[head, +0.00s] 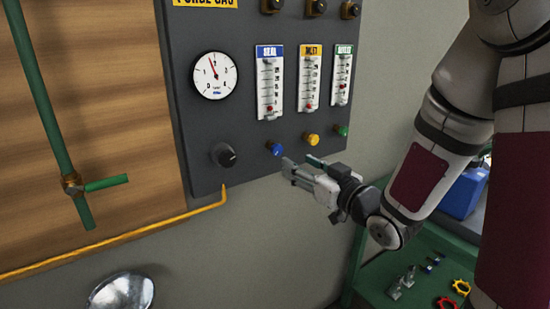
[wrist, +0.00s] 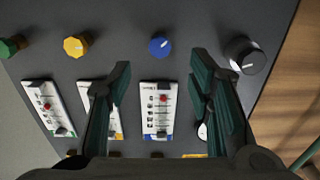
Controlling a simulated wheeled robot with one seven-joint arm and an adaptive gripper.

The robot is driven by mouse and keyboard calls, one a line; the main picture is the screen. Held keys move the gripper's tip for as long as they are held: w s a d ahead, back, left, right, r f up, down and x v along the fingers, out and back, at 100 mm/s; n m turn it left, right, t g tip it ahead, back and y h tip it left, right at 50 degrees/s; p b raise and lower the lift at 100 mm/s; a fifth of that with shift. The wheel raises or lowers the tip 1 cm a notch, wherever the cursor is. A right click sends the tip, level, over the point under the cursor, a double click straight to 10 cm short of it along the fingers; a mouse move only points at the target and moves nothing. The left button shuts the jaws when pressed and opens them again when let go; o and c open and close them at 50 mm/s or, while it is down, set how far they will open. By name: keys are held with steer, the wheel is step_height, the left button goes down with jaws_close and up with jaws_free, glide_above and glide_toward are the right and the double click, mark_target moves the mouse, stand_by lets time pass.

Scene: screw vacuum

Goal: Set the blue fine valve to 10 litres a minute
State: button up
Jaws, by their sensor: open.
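The blue fine valve (head: 275,148) is a small round knob on the dark panel, under the blue-labelled flowmeter (head: 270,82). That meter's red float sits near the bottom of its scale; the numbers are too small to read. My gripper (head: 300,164) is open and empty, just right of and below the blue knob in the head view. In the wrist view the picture is upside down. There the blue valve (wrist: 159,46) shows beyond my two green fingertips (wrist: 160,70), centred between them and apart from them. The blue meter (wrist: 157,108) shows between the fingers.
A yellow knob (head: 312,140) and a green knob (head: 341,130) are to the right, under their own meters. A black knob (head: 224,155) is to the left, below a round gauge (head: 214,76). A yellow pipe (head: 130,237) runs below the panel. A green bench (head: 405,270) stands lower right.

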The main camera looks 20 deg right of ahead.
mark_target(278, 151)
steer(key=b+x, duration=0.5)
steer(key=x, duration=0.5)
steer(key=shift+w+a, duration=0.1)
steer(key=shift+w, duration=0.2)
jaws_close()
